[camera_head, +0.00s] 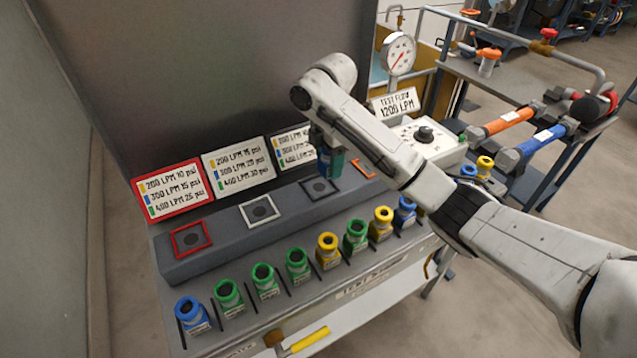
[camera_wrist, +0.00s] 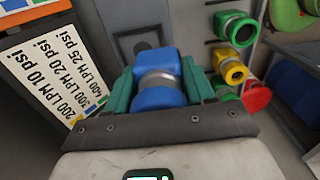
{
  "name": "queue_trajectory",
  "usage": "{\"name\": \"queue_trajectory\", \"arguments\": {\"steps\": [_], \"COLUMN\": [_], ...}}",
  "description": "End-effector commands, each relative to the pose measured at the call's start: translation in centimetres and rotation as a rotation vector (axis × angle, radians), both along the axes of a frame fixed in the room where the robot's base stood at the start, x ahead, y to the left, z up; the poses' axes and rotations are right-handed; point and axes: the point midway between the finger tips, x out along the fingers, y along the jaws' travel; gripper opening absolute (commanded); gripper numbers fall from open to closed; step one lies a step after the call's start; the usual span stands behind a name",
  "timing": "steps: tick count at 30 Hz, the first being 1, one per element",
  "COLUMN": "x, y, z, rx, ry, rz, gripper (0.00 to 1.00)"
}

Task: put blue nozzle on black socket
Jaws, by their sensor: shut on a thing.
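My gripper (camera_wrist: 160,92) is shut on a blue nozzle (camera_wrist: 158,80), which sits between its teal fingers with a grey band around its middle. In the head view my gripper (camera_head: 330,163) points down just above the black socket (camera_head: 319,188), slightly to its right and apart from it as far as I can tell. The black socket is a dark square frame on the grey ledge. In the head view the held nozzle is mostly hidden by the fingers.
The white socket (camera_head: 261,209) and red socket (camera_head: 191,239) are empty to the left. An orange frame (camera_head: 364,168) lies right of my gripper. Several nozzles stand in the front row, including a blue one (camera_head: 192,315). Signboards (camera_head: 240,168) stand behind the ledge.

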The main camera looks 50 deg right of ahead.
Motion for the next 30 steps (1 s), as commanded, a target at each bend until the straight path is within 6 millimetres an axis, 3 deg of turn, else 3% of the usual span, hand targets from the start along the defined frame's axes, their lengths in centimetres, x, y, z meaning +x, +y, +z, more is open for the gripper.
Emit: {"name": "queue_trajectory", "arguments": {"steps": [1, 3, 11, 19, 30], "x": [0.7, 1.4, 2.9, 3.3, 3.4], "y": [0.2, 0.2, 0.1, 0.0, 0.0], "z": [-1.7, -2.4, -3.6, -6.5, -7.2], "rx": [0.002, 0.001, 0.0, -0.002, -0.001], "ry": [0.0, 0.0, 0.0, 0.002, -0.001], "rz": [0.002, 0.003, 0.001, 0.0, 0.001], "gripper": [0.14, 0.14, 0.14, 0.14, 0.14]}}
